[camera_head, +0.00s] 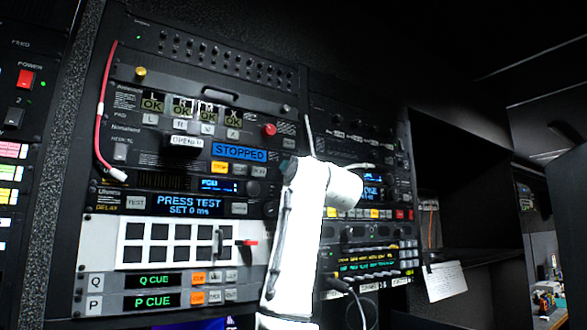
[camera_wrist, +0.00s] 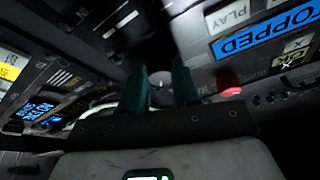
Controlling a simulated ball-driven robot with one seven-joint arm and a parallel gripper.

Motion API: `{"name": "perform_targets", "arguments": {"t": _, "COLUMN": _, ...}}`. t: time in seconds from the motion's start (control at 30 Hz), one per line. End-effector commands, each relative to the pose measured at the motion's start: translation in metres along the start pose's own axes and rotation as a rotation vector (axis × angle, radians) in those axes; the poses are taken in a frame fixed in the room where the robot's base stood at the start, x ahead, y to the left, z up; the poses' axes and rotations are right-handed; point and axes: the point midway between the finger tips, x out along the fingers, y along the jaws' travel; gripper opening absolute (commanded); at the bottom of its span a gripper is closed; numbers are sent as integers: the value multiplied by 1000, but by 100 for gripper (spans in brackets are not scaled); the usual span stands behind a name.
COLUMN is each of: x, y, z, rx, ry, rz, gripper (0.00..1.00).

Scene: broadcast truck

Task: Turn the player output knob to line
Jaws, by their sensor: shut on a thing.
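My gripper (camera_wrist: 160,84) has two dark teal fingers, one on each side of a round grey knob (camera_wrist: 160,78) in the wrist view. The fingers are shut on this knob, which carries a pale pointer mark. The markings around it are too blurred to read, so I cannot tell its setting. In the head view my white arm reaches up to the rack and covers the knob. That display also shows at the upper right of the wrist view (camera_wrist: 247,37).
A red knob (camera_wrist: 229,83) protrudes close to the right finger; it shows in the head view too (camera_head: 269,130). A red cable (camera_head: 102,120) hangs at the rack's left. A pale cable (camera_wrist: 92,112) runs left of the fingers. An open dark bay (camera_head: 455,205) lies right.

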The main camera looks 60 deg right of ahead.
Motion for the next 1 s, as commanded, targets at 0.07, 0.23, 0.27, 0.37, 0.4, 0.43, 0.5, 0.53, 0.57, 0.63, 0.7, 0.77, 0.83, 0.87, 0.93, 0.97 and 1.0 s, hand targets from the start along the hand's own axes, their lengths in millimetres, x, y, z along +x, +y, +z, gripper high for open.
{"name": "perform_targets", "arguments": {"t": 0.07, "x": 1, "y": 0, "z": 4, "rx": 46, "ry": -9, "rz": 20, "gripper": 0}}
{"name": "perform_targets", "arguments": {"t": 0.23, "x": 1, "y": 0, "z": 4, "rx": 123, "ry": -6, "rz": 51, "gripper": 0}}
{"name": "perform_targets", "arguments": {"t": 0.27, "x": 1, "y": 0, "z": 4, "rx": 134, "ry": -5, "rz": 55, "gripper": 0}}
{"name": "perform_targets", "arguments": {"t": 0.37, "x": 1, "y": 0, "z": 4, "rx": 160, "ry": -4, "rz": 66, "gripper": 0}}
{"name": "perform_targets", "arguments": {"t": 0.4, "x": 1, "y": 0, "z": 4, "rx": 168, "ry": -4, "rz": 69, "gripper": 0}}
{"name": "perform_targets", "arguments": {"t": 0.43, "x": 1, "y": 0, "z": 4, "rx": 173, "ry": -4, "rz": 71, "gripper": 0}}
{"name": "perform_targets", "arguments": {"t": 0.5, "x": 1, "y": 0, "z": 4, "rx": 182, "ry": -4, "rz": 74, "gripper": 0}}
{"name": "perform_targets", "arguments": {"t": 0.53, "x": 1, "y": 0, "z": 4, "rx": 185, "ry": -3, "rz": 75, "gripper": 0}}
{"name": "perform_targets", "arguments": {"t": 0.57, "x": 1, "y": 0, "z": 4, "rx": 187, "ry": -3, "rz": 76, "gripper": 0}}
{"name": "perform_targets", "arguments": {"t": 0.63, "x": 1, "y": 0, "z": 4, "rx": 189, "ry": -3, "rz": 77, "gripper": 0}}
{"name": "perform_targets", "arguments": {"t": 0.7, "x": 1, "y": 0, "z": 4, "rx": 190, "ry": -3, "rz": 78, "gripper": 0}}
{"name": "perform_targets", "arguments": {"t": 0.77, "x": 1, "y": 0, "z": 4, "rx": 189, "ry": -3, "rz": 78, "gripper": 0}}
{"name": "perform_targets", "arguments": {"t": 0.83, "x": 1, "y": 0, "z": 4, "rx": 189, "ry": -3, "rz": 77, "gripper": 0}}
{"name": "perform_targets", "arguments": {"t": 0.87, "x": 1, "y": 0, "z": 4, "rx": 189, "ry": -3, "rz": 77, "gripper": 0}}
{"name": "perform_targets", "arguments": {"t": 0.93, "x": 1, "y": 0, "z": 4, "rx": 189, "ry": -3, "rz": 77, "gripper": 0}}
{"name": "perform_targets", "arguments": {"t": 0.97, "x": 1, "y": 0, "z": 4, "rx": 188, "ry": -3, "rz": 77, "gripper": 33}}
{"name": "perform_targets", "arguments": {"t": 1.0, "x": 1, "y": 0, "z": 4, "rx": 188, "ry": -3, "rz": 77, "gripper": 36}}
